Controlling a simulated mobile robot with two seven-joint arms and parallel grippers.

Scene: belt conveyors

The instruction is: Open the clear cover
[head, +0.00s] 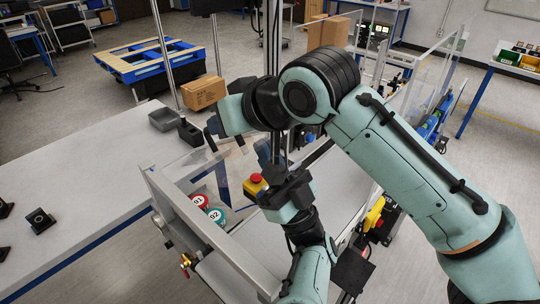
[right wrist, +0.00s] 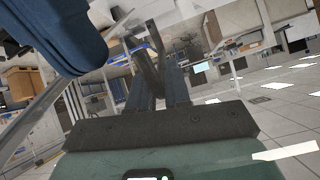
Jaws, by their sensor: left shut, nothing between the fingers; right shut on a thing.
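The clear cover (head: 223,181) is a see-through pane at the metal-framed conveyor, hard to make out against the floor. My right gripper (head: 210,138) is at its upper left edge, shut on what appears to be the cover's edge. In the right wrist view, its dark fingers (right wrist: 155,75) are close together, with a faint see-through pane beyond them. My left gripper (head: 267,152) is shut and empty, pointing up to the right of the cover, below my right forearm. The exact contact at the right fingertips is too small to see.
A red can marked 91 (head: 200,201) and a teal can marked 92 (head: 216,215) stand inside the conveyor's metal side rail (head: 205,225). A yellow box with a red button (head: 255,184) is close to my left gripper. A grey table (head: 90,190) lies left.

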